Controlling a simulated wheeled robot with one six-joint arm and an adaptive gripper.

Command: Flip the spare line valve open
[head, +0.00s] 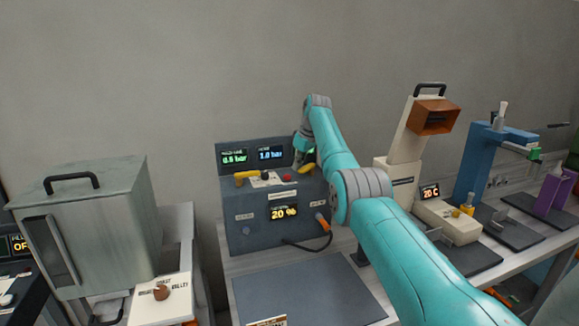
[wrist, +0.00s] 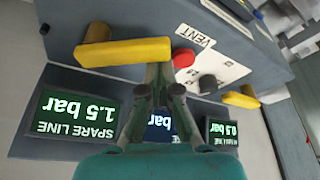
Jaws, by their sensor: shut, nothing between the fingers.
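The spare line valve's yellow lever (wrist: 122,52) lies crosswise in the wrist view, near the spare line display (wrist: 65,118), which reads 1.5 bar. Its pivot end is at the left. In the head view, this lever (head: 306,168) shows partly beside my gripper (head: 302,158) on the right of the grey console. My gripper (wrist: 160,72) is shut and empty in the wrist view, with its fingertips by the lever's right end. I cannot tell whether they touch it. My arm hides the spare line display in the head view.
A second yellow lever (wrist: 240,100), a red button (wrist: 184,58) and a dark knob (wrist: 207,83) sit on the same console. In the head view, a grey metal box (head: 95,225) stands left. A cream device (head: 447,222) stands right.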

